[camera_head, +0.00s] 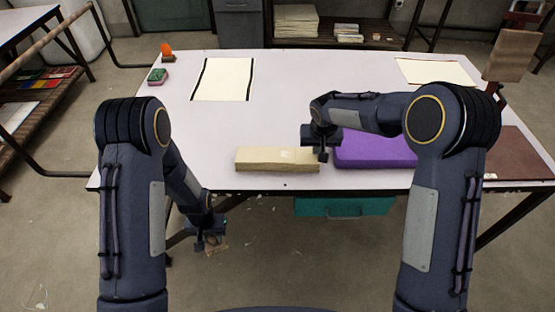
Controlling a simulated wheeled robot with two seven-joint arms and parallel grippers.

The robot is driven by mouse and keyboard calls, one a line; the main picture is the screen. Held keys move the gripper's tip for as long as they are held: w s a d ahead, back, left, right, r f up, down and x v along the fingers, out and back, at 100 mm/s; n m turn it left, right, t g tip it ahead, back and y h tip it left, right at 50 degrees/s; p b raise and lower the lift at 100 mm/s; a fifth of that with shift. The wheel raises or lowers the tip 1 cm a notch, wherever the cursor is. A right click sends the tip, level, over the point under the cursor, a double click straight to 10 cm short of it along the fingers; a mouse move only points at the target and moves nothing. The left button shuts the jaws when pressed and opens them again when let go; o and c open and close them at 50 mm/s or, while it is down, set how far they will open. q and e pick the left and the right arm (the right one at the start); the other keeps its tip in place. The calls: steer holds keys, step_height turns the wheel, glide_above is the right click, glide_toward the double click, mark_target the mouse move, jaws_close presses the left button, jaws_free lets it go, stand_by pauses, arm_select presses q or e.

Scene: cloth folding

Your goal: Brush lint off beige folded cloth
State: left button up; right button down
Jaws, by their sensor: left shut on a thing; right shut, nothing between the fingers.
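The beige folded cloth (262,161) lies flat near the front edge of the white table, left of a purple folded cloth (376,153). A small pale patch, maybe lint, shows on its top. My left gripper (208,243) hangs in front of the table's front edge, low and to the left of the cloth. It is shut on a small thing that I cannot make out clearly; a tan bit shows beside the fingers. My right gripper (322,155) is shut and empty, at the right end of the beige cloth. I cannot tell whether it touches.
The white table (300,100) is clear in the middle. Pale sheets (223,79) lie at the back left and back right. An orange thing (166,50) and a green and red block (157,76) sit at the far left. A brown board (512,150) lies at the right.

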arm_select(q)
steer(key=shift+r, duration=0.1)
arm_select(e)
steer(key=shift+r, duration=0.15)
